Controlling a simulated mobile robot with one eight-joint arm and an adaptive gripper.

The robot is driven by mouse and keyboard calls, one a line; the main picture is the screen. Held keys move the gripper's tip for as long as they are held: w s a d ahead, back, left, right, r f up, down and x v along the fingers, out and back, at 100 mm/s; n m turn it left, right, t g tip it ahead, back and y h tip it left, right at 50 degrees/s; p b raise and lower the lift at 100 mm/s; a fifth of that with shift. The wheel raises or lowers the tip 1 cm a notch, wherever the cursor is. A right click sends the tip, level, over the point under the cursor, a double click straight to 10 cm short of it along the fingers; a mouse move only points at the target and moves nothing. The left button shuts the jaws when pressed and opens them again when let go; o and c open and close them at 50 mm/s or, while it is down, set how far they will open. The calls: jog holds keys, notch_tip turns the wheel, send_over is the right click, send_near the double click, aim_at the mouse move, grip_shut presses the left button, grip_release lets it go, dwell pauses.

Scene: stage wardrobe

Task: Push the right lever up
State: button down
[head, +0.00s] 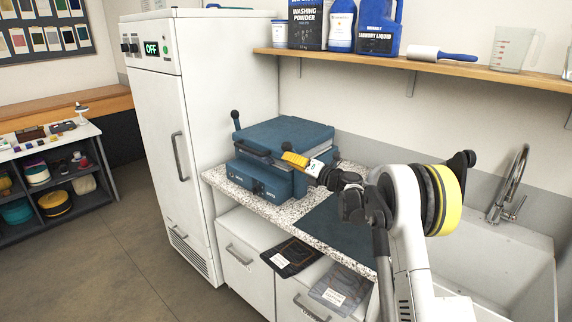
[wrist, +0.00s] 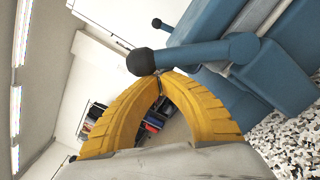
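The blue press-like machine (head: 290,135) sits on the speckled counter. Its right lever ends in a black knob (head: 287,147); in the wrist view the blue lever arm (wrist: 215,52) and its large black knob (wrist: 142,62) are close to my fingertips. The left lever (head: 236,120) stands upright at the machine's left side; its smaller knob also shows in the wrist view (wrist: 157,23). My gripper (head: 285,156) has yellow fingers, and its tips (wrist: 160,76) meet with nothing seen between them. The tips are right beside the right lever, near its knob; whether they touch is unclear.
A tall white cabinet (head: 162,150) with an OFF display stands left of the machine. A dark blue mat (head: 335,222) lies on the counter. A wooden shelf (head: 440,68) with bottles runs above. A sink (head: 510,255) is at right.

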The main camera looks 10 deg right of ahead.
aim_at(292, 149)
jog(key=d+r, duration=0.1)
jog(key=w+d+r+p, duration=0.1)
jog(key=shift+w+r, duration=0.2)
jog(key=shift+r, duration=0.15)
jog(key=shift+w+d+r+p, duration=0.45)
jog(key=shift+w+d+r, duration=0.2)
jog(key=shift+d, duration=0.2)
jog(key=shift+r, duration=0.1)
